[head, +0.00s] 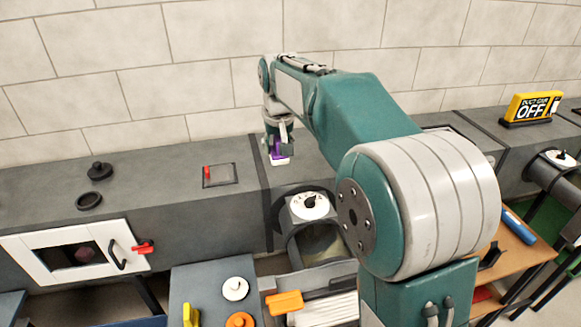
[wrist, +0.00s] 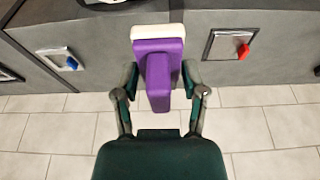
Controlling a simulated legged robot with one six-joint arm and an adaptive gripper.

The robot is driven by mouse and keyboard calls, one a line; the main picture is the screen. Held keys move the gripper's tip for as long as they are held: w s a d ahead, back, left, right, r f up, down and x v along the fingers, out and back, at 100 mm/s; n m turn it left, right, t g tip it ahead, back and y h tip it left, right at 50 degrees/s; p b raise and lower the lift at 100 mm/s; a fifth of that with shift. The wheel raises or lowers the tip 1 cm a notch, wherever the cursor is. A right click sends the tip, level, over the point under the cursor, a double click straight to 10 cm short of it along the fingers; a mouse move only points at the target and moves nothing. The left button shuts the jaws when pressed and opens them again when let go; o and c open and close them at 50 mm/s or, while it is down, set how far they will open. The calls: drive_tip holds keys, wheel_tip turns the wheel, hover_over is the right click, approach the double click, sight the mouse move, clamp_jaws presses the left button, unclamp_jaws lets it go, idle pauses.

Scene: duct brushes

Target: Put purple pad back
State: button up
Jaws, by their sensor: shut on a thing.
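The purple pad (wrist: 158,60) is a purple block with a white layer (wrist: 156,32) along its far side in the wrist view. My gripper (wrist: 160,84) is shut on it, with one finger on each side of the purple part. In the head view my gripper (head: 279,138) points down over the grey duct top, near the wall, with the purple pad (head: 277,152) under it. The white layer is lowest there, and I cannot tell whether it touches the duct. The place where the pad belongs cannot be made out.
A panel with a red switch (head: 220,174) lies left of the pad on the duct top. A yellow sign (head: 533,106) reads "DUCT CAP OFF".

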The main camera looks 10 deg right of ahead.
drive_tip(key=shift+s, duration=0.15)
drive_tip(key=shift+w+d+f, duration=0.1)
drive_tip(key=shift+w+f, duration=0.1)
drive_tip(key=shift+w, duration=0.05)
approach(280, 167)
drive_tip(key=s+r, duration=0.1)
drive_tip(key=s+a+r, duration=0.1)
drive_tip(key=r, duration=0.1)
drive_tip(key=shift+s+a, duration=0.15)
drive_tip(key=shift+s, duration=0.2)
drive_tip(key=w+f, duration=0.2)
drive_tip(key=w+d+f, duration=0.1)
drive_tip(key=w+f, duration=0.1)
drive_tip(key=f, duration=0.1)
drive_tip(key=shift+w+d, duration=0.2)
drive_tip(key=shift+w+f, duration=0.4)
drive_tip(key=shift+f, duration=0.05)
drive_tip(key=shift+s+x, duration=0.15)
drive_tip(key=shift+x, duration=0.7)
drive_tip(key=shift+s+x, duration=0.15)
drive_tip(key=shift+x, duration=0.7)
drive_tip(key=shift+f, duration=0.15)
drive_tip(key=o, duration=1)
